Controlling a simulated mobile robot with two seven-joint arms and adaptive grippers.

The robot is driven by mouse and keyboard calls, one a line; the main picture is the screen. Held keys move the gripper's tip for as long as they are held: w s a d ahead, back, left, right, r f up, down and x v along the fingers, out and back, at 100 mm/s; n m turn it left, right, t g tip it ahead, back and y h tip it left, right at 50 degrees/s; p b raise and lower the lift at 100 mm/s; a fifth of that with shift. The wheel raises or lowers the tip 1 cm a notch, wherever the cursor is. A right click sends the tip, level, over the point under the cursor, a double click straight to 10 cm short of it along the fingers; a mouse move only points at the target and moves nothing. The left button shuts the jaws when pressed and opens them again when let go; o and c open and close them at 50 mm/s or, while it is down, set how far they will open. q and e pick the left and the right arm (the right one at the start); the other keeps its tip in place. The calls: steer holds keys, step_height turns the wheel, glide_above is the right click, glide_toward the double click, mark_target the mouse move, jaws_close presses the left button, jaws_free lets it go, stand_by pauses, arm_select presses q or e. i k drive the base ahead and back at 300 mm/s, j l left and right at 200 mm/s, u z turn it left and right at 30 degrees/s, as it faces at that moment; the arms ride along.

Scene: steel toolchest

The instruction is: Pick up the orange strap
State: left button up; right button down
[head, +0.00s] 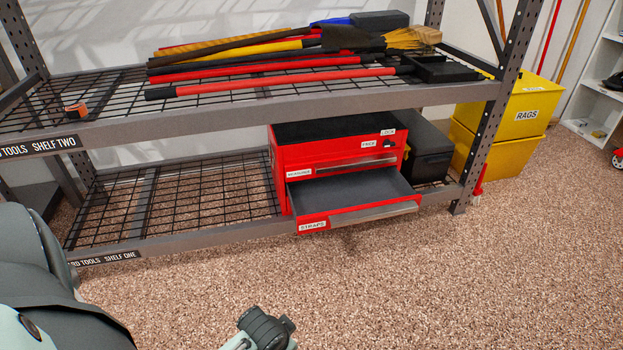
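A small orange and dark item, which looks like the orange strap (76,110), lies on the left part of the upper wire shelf (120,90), near its front edge. It rests on the mesh with clear space around it. Part of my arm fills the lower left of the head view, below and apart from the strap. A dark jointed part of mine shows at the bottom middle edge. No gripper fingers can be made out in the head view, so neither gripper is seen at the strap.
Long-handled tools (290,75) and brooms lie across the upper shelf, right of the strap. On the lower shelf (180,195) stands a red toolchest (285,165) with its drawer (350,193) labelled STRAPS pulled out and empty. Yellow bins (527,112) stand at right. The floor in front is clear.

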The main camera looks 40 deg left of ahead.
mark_target(75, 111)
steer(key=u, duration=2.35)
steer(key=i+j+z, duration=0.2)
steer(key=i+j, duration=0.2)
steer(key=j, duration=0.25)
steer(key=i+j, duration=0.2)
steer(key=i+j+z, duration=0.15)
steer(key=j, duration=0.3)
steer(key=i+j+z, duration=0.1)
steer(key=j, duration=0.25)
steer(key=i+j+z, duration=0.1)
steer(key=i+j, duration=0.15)
steer(key=j, duration=0.1)
